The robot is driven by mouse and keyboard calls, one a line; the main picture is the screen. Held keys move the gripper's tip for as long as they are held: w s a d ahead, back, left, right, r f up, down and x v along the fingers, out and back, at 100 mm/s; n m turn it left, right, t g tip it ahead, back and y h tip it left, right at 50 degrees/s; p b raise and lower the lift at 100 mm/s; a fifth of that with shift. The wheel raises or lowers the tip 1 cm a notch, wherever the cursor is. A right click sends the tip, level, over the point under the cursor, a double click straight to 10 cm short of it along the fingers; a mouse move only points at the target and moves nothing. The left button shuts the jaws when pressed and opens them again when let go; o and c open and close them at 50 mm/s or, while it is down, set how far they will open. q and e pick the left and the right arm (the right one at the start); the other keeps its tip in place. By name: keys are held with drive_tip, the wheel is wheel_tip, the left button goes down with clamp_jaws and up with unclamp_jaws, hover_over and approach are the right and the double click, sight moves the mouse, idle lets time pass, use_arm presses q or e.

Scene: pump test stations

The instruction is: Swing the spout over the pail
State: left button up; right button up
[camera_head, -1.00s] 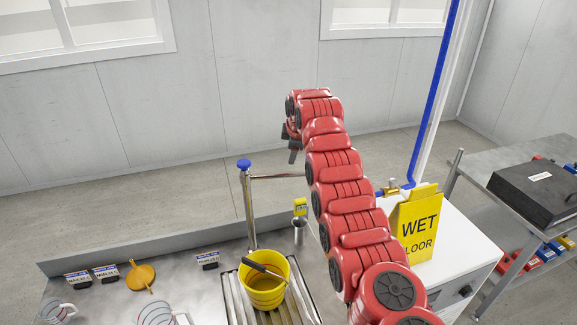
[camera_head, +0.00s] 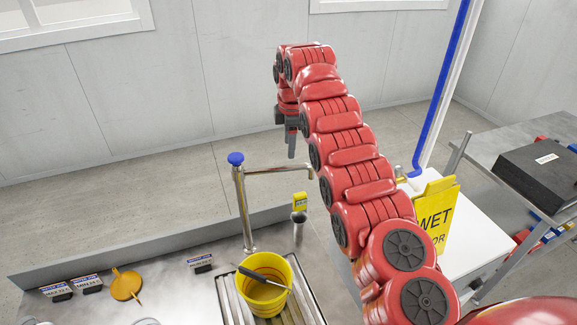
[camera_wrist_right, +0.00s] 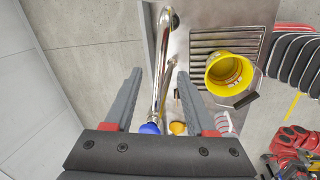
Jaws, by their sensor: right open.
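The metal spout (camera_head: 280,169) runs right from the top of an upright post with a blue knob (camera_head: 236,158). The spout is behind the pail in the head view. My right gripper (camera_head: 291,152) is open, pointing down by the spout. In the right wrist view the spout (camera_wrist_right: 163,65) shows between its two fingers, with no grip on it; the height gap is unclear. The pail (camera_wrist_right: 229,72) lies to the right there. My left gripper is not in view.
A metal cup (camera_head: 298,226) with a yellow tag stands near the spout's end. A yellow funnel (camera_head: 125,285) and small label signs lie on the bench's left. A yellow wet floor sign (camera_head: 437,215) stands on a white cabinet at right. A cart with a black case (camera_head: 540,175) is beyond.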

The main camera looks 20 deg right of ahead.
sight(289, 165)
drive_tip(key=f+p, duration=0.1)
drive_tip(key=f, duration=0.1)
drive_tip(key=f+p, duration=0.2)
drive_tip(key=f, duration=0.1)
drive_tip(key=w+f+p, duration=0.1)
drive_tip(key=f, duration=0.1)
drive_tip(key=shift+w+d+f, duration=0.1)
drive_tip(key=shift+f, duration=0.5)
drive_tip(key=shift+r, duration=0.1)
clamp_jaws()
idle(0.7)
